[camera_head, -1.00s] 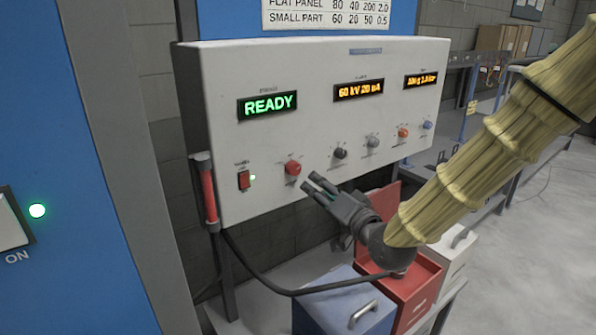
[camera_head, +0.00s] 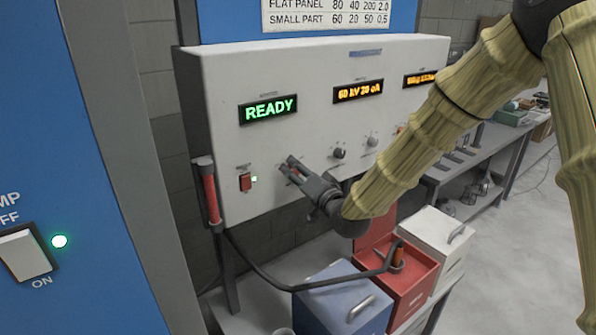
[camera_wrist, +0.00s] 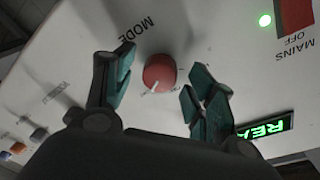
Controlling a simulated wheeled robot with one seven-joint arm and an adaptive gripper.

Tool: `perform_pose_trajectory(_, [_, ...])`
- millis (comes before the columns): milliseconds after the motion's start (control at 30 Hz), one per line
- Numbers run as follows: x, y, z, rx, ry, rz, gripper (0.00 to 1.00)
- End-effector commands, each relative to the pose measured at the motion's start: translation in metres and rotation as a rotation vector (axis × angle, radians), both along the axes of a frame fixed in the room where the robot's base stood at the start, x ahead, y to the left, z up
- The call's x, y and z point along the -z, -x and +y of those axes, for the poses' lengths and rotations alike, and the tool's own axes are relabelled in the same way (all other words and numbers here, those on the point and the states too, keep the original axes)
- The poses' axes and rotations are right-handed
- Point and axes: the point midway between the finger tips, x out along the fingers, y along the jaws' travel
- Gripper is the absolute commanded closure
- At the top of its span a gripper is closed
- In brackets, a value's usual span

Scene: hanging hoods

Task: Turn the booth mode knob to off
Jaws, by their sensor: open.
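The red mode knob (camera_wrist: 159,73) is on the white control panel (camera_head: 230,80), beside the printed word MODE in the wrist view. A white pointer mark shows on its face; the small position labels are too blurred to read. My gripper (camera_wrist: 157,84) is open, with one teal-padded finger on each side of the knob and visible gaps between. I cannot tell how deep the fingertips reach. In the head view my gripper (camera_head: 290,166) covers most of the knob.
The mains switch (camera_head: 245,182) with a lit green lamp is to the left. The READY display (camera_head: 268,109) is above. Blue (camera_head: 340,300), red (camera_head: 415,270) and white (camera_head: 440,235) boxes stand below.

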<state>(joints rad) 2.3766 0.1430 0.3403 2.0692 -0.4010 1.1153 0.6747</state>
Motion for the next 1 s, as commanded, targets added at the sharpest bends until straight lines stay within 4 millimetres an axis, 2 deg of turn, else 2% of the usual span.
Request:
perform_pose_trajectory(233, [0.0002, -0.0005, 0.0001, 0.000, 0.000, 0.000, 0.44])
perform_pose_trajectory(267, [0.0002, -0.0005, 0.0001, 0.000, 0.000, 0.000, 0.48])
perform_pose_trajectory(500, [0.0000, -0.0005, 0.0000, 0.000, 0.000, 0.000, 0.91])
perform_pose_trajectory(767, [0.0012, -0.0005, -0.0001, 0.001, 0.012, -0.009, 0.91])
perform_pose_trajectory(1000, [0.0045, -0.0007, -0.0003, 0.001, 0.091, -0.069, 0.91])
